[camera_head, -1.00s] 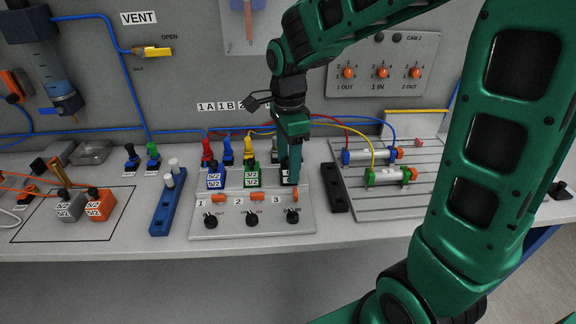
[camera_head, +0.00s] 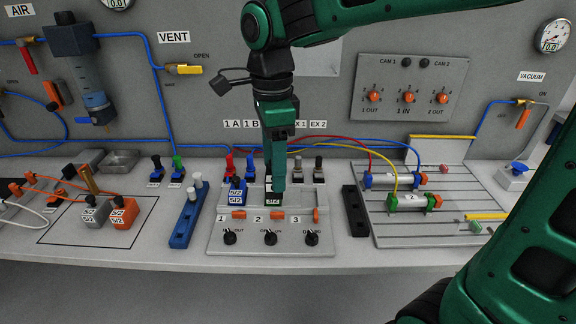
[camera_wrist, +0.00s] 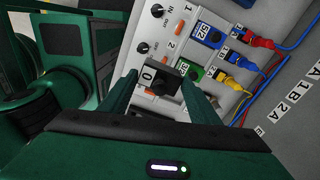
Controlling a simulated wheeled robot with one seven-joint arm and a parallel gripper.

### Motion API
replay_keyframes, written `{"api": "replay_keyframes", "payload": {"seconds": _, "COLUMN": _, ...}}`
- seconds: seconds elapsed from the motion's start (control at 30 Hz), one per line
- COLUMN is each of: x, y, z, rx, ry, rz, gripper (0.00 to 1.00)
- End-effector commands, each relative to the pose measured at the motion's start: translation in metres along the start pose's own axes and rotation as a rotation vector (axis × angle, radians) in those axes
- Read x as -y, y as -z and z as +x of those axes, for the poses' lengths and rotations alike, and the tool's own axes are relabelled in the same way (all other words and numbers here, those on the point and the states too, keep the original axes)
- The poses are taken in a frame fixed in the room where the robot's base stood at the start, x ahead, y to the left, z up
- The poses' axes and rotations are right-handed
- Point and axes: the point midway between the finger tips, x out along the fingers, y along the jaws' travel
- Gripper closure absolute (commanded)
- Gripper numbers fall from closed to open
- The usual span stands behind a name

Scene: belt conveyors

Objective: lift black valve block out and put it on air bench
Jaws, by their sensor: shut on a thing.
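My gripper (camera_head: 275,188) points down over the middle of the grey valve panel (camera_head: 225,243). It is shut on the black valve block (camera_wrist: 164,83), which sits between the fingers in the wrist view. A white face of the block shows a dark mark there. In the head view, the block is mostly hidden by the fingers. The grey bench top (camera_head: 165,252) extends left, under the AIR label (camera_head: 19,10).
A blue valve block (camera_head: 237,190) stands close left on the panel. Blue, red and yellow hoses run behind. A blue rack (camera_head: 189,215) and black rack (camera_head: 355,210) flank the panel. Orange (camera_head: 124,213) and grey (camera_head: 96,210) blocks stand inside an outlined area at left.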

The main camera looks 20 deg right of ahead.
Motion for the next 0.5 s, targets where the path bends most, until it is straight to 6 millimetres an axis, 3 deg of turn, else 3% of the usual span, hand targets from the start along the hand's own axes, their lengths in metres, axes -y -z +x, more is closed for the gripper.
{"api": "replay_keyframes", "payload": {"seconds": 0.5, "x": -0.002, "y": -0.005, "z": -0.02, "rx": 0.001, "ry": 0.002, "rz": 0.001, "gripper": 0.71}}
